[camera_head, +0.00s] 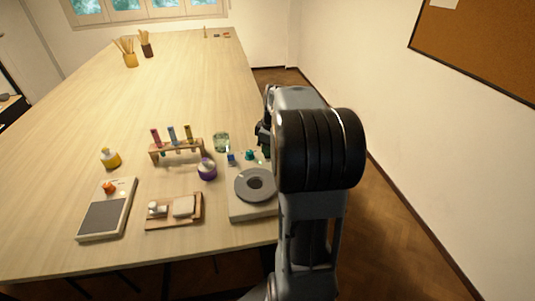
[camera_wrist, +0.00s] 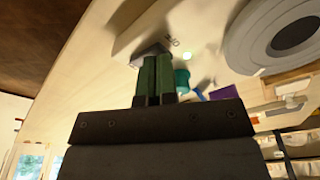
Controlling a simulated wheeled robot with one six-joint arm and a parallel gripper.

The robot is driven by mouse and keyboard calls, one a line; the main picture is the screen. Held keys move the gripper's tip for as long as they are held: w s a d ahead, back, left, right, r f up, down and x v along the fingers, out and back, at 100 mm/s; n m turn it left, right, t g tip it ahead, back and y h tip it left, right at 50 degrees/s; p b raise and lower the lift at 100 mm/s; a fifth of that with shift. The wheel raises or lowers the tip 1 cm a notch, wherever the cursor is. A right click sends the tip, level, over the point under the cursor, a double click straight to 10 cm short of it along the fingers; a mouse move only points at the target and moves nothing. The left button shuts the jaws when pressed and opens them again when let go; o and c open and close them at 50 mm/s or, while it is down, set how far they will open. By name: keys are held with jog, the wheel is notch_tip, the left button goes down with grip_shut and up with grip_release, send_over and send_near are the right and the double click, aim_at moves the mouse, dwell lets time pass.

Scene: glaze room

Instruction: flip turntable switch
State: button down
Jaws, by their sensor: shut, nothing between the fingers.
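The turntable unit is a pale box (camera_head: 251,209) at the table's right edge, with a round grey disc (camera_head: 240,187). In the wrist view the disc (camera_wrist: 262,40) is at the upper right. My gripper (camera_wrist: 157,60) is shut and empty, its dark green fingers side by side. Their tips overlap a small grey block (camera_wrist: 148,50) on the pale panel, beside small dark lettering; this looks like the switch. I cannot tell whether they touch or which way it is set. A teal knob (camera_wrist: 182,80) is just right of the fingers.
Left of the unit are a purple jar (camera_head: 207,170), a glass (camera_head: 221,142), a test-tube rack (camera_head: 178,150), a wooden tray (camera_head: 190,222), a scale-like device (camera_head: 106,215) and a yellow bottle (camera_head: 110,159). The table's far middle is clear. A wall stands to the right.

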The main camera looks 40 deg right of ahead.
jog(key=shift+f, duration=0.4)
jog(key=shift+r, duration=0.1)
jog(key=shift+r+p, duration=2.55)
jog(key=shift+r, duration=0.95)
